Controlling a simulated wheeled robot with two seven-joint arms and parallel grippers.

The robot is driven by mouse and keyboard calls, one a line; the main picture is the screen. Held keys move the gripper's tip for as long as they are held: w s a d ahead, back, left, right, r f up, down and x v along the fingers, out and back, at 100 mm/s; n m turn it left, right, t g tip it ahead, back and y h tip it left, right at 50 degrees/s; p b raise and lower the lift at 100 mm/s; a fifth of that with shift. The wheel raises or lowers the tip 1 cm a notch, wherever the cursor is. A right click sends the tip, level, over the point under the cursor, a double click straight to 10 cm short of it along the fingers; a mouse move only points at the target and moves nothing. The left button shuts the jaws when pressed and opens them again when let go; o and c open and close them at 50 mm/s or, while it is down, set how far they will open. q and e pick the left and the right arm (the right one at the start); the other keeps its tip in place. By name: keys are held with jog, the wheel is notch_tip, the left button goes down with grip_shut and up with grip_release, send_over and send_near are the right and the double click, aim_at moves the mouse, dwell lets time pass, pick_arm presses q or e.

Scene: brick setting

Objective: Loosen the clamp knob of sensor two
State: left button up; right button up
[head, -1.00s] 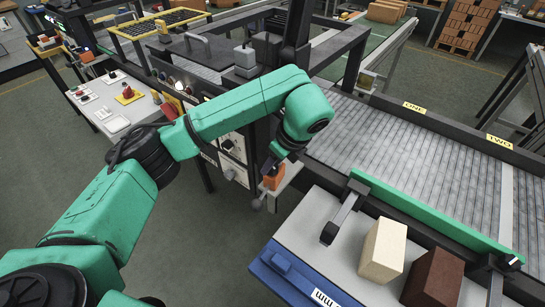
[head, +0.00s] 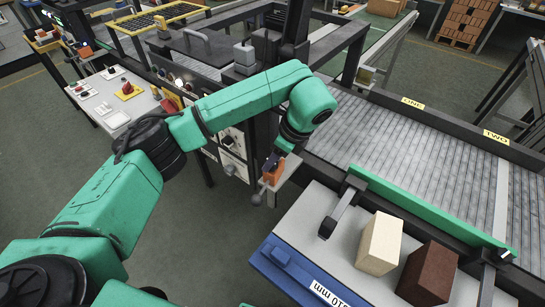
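My green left arm reaches in from the left, and its wrist bends down at the near side of the conveyor frame. My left gripper (head: 273,163) points down at a small orange block (head: 272,174) on a light bracket. The fingers are small and dark, partly hidden by the wrist; whether they touch anything cannot be told. A grey round knob (head: 256,199) sits just below and left of the orange block. I cannot tell whether this is the clamp knob of sensor two. A yellow label "TWO" (head: 496,137) is on the conveyor's far rail. My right gripper is out of view.
A roller conveyor (head: 420,150) with a green guide bar (head: 430,210) runs to the right. A cream brick (head: 380,244) and a dark brown brick (head: 427,273) stand on a blue-edged plate in front. A side table (head: 117,121) stands left. Open floor lies below my arm.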

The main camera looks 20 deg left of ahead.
pick_arm(q)
jog(key=o, duration=0.3)
jog(key=w+p+v, duration=0.1)
jog(key=v, duration=1.3)
jog(key=shift+s+d+r, duration=0.2)
jog(key=shift+s+r, duration=0.1)
jog(key=shift+s, duration=0.15)
